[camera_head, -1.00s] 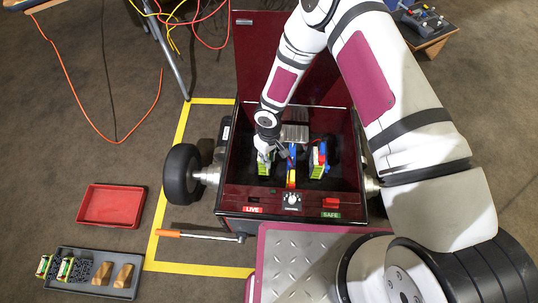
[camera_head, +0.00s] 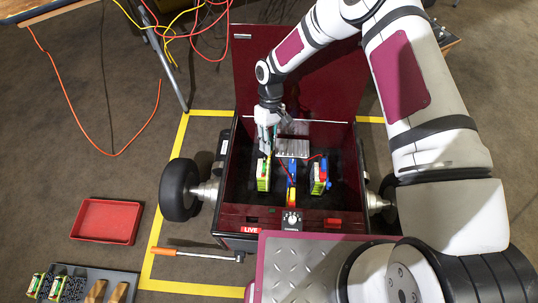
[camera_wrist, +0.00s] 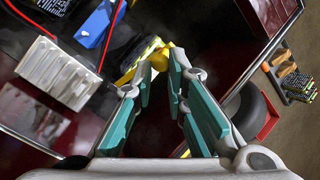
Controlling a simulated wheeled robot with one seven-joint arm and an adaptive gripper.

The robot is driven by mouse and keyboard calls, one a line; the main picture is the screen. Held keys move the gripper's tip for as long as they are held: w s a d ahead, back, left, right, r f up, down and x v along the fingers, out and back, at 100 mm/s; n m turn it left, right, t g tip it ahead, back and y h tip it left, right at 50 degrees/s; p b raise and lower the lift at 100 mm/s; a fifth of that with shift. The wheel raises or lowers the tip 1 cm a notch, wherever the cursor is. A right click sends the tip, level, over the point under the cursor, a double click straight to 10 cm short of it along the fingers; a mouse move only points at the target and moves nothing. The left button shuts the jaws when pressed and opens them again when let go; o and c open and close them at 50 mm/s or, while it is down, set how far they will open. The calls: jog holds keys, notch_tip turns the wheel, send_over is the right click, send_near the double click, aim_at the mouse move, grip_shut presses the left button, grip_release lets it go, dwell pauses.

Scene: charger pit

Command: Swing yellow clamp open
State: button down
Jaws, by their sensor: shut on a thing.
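The yellow clamp (camera_wrist: 134,73) shows in the wrist view at the fingertips of my gripper (camera_wrist: 160,66). The fingers slant inward and close on its end; the exact contact is partly hidden. In the head view my gripper (camera_head: 267,148) is low in the dark red pit box (camera_head: 229,180), at the back of the green-and-white left unit (camera_head: 263,183). The clamp cannot be made out clearly there.
A ribbed silver block (camera_head: 293,149), a blue-and-yellow piece (camera_head: 292,175) and a right unit (camera_head: 319,177) share the box. A raised lid (camera_head: 262,75) stands behind. A black wheel (camera_head: 179,190), red tray (camera_head: 104,221) and orange-handled tool (camera_head: 195,253) lie left.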

jog(key=w, duration=0.1)
jog(key=w+b, duration=0.1)
jog(key=w, duration=0.1)
jog(key=w+d, duration=0.1)
jog(key=w, duration=0.1)
jog(key=shift+w+f, duration=0.2)
jog(key=c, duration=1.6)
grip_release()
jog(key=shift+f, duration=0.15)
jog(key=shift+a+r, duration=0.15)
jog(key=shift+r, duration=0.1)
jog(key=v, duration=1.2)
jog(key=shift+s, duration=0.1)
